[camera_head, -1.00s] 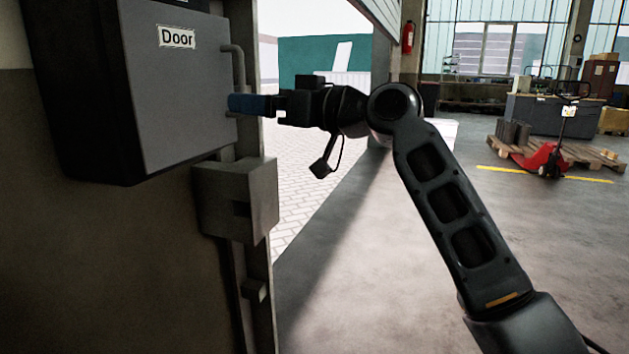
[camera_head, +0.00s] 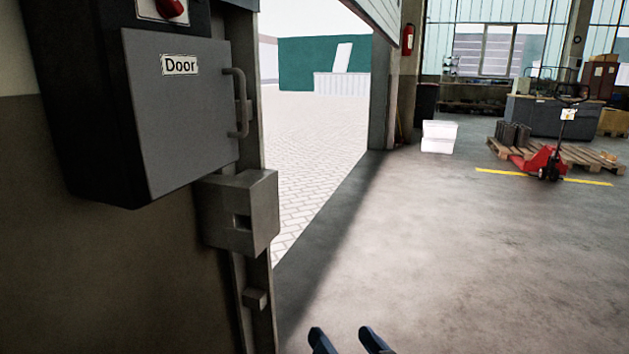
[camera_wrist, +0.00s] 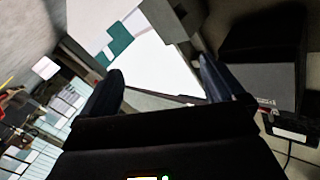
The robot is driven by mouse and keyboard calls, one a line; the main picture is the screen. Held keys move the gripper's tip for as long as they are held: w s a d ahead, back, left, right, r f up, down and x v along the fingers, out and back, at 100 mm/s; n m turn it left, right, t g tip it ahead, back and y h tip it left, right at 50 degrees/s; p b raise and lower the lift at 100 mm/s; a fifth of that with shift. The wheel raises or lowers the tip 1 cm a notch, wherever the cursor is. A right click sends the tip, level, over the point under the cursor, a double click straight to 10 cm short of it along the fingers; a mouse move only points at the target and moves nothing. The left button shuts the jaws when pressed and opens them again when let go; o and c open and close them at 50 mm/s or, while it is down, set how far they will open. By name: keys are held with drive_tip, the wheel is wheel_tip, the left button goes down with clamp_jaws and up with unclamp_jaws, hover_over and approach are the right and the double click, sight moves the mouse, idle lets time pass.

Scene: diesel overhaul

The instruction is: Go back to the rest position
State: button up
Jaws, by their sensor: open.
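My gripper (camera_head: 347,342) shows only as two dark blue fingertips at the bottom edge of the head view. They are apart, with nothing between them. In the wrist view my gripper (camera_wrist: 162,90) is also open and empty, its two dark fingers spread. The grey control box marked "Door" (camera_head: 185,115) hangs on the wall at the left of the head view, with a bent bar handle (camera_head: 240,105) on its front. My gripper is clear of the box and handle, low and to the right of them. The rest of my arm is out of the head view.
A smaller grey box (camera_head: 240,210) sits on the door post below the control box. The doorway opens onto bright paving (camera_head: 305,140). White boxes (camera_head: 439,137), a red pallet truck (camera_head: 545,160) and a pallet (camera_head: 580,155) stand further back. The floor at centre right is free.

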drive_tip(key=s+d+f+m+h+p, duration=0.1)
drive_tip(key=s+d+f+h, duration=0.15)
drive_tip(key=s, duration=0.45)
drive_tip(key=s+d+f+m+h, duration=0.1)
drive_tip(key=s+d, duration=0.3)
drive_tip(key=s, duration=0.2)
drive_tip(key=s+d+f+h+p, duration=0.1)
drive_tip(key=s+d+f+h, duration=0.15)
drive_tip(key=s, duration=0.45)
drive_tip(key=s+d+r, duration=0.2)
drive_tip(key=s+r, duration=0.1)
drive_tip(key=s, duration=0.3)
drive_tip(key=s+d+r+n+h+p, duration=0.1)
drive_tip(key=s+d+r, duration=0.2)
drive_tip(key=s, duration=0.4)
drive_tip(key=s+d+r+g+p, duration=0.1)
drive_tip(key=s+d+r, duration=0.1)
drive_tip(key=s+r, duration=0.2)
drive_tip(key=s, duration=0.3)
drive_tip(key=shift+d+n+h, duration=0.25)
drive_tip(key=shift+n+h, duration=0.15)
